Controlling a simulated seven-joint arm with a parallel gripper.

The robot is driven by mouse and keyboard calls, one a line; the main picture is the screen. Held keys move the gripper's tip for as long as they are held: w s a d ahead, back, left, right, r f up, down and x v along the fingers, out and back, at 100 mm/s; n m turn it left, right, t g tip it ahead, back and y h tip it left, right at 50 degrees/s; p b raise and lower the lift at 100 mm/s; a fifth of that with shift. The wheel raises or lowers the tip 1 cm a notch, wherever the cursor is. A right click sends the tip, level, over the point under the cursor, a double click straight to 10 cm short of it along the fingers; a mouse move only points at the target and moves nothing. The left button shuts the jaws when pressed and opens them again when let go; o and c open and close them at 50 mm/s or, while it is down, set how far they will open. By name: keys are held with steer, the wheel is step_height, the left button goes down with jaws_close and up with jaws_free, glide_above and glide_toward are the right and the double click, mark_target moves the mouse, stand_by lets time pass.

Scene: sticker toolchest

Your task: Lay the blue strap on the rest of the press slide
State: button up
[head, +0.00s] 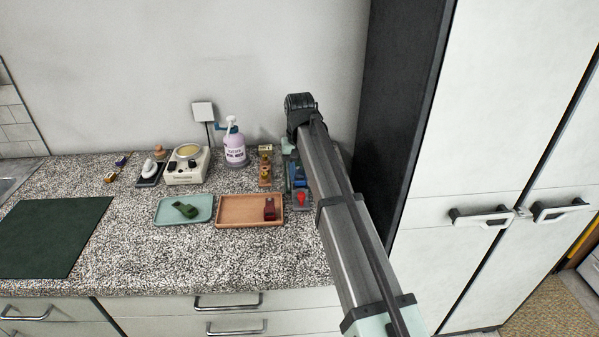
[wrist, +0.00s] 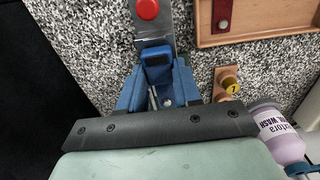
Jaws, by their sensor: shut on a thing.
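The grey metal press slide (wrist: 170,28) with its red knob (wrist: 147,9) shows at the top of the wrist view. The red knob also shows in the head view (head: 301,198), right of the wooden tray. My gripper (wrist: 155,95) is over the blue press, pointing down. It is shut on what seems to be the blue strap (wrist: 157,58), a blue piece with a dark patch at the near end of the slide. The fingertips are largely hidden, and I cannot tell whether the strap touches the rest. In the head view my arm covers much of this spot.
A wooden tray (head: 232,224) with a red strap (head: 269,208) and a teal tray (head: 165,219) with a green strap (head: 185,210) lie left of the press. A pump bottle (head: 235,147) and brass-topped stand (head: 265,165) are close by. A tall dark cabinet side (head: 395,130) bounds the right.

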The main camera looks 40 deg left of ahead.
steer(key=shift+f, duration=0.25)
stand_by(0.5)
steer(key=o, duration=1.1)
step_height(320, 180, up, 14)
steer(key=shift+f, duration=0.1)
steer(key=shift+a, duration=0.1)
